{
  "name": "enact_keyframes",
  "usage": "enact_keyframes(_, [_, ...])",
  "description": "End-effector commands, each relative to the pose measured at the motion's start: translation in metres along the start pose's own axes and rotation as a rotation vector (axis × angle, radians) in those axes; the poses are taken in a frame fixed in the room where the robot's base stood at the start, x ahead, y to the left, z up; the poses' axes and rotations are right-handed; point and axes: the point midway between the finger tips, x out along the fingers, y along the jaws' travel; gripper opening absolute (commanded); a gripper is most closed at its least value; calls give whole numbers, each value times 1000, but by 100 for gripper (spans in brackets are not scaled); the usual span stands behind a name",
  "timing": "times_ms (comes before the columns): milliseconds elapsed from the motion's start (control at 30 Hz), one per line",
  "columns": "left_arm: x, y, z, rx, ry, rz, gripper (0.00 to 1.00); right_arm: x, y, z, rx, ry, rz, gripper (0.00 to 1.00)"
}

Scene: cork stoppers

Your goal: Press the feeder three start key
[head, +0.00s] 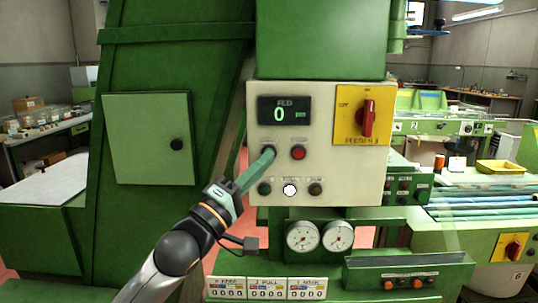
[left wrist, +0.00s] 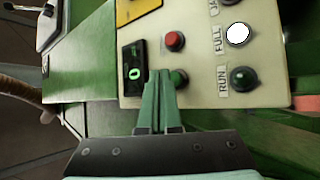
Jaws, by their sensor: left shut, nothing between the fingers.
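The cream control panel (head: 225,110) has a yellow plate marked FEEDER 3 (head: 348,139) with a red rotary knob (head: 367,117). Its display (head: 284,110) reads 0. A dark green key (left wrist: 180,77) sits beside the red button (head: 298,152), below the display; its label is too blurred to read. My left gripper (head: 268,154) is shut and empty, its fingertips at that green key and partly covering it. In the left wrist view the fingertips (left wrist: 164,76) overlap the key's edge; I cannot tell whether they touch or press it. My right gripper is not in view.
Below are a dark green RUN button (head: 264,188), a lit white button (head: 289,190) and a dark button (head: 315,189). Two gauges (head: 303,236) hang under the panel. A green cabinet door (head: 148,138) stands left. Another yellow switch plate (head: 511,247) is at lower right.

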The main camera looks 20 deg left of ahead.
Motion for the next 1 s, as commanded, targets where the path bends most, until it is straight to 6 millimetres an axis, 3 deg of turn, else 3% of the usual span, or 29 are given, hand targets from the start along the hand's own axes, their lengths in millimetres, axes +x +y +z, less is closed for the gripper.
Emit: enact_keyframes(1000, [8,-6,-6,-1,0,-1,0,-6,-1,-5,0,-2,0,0])
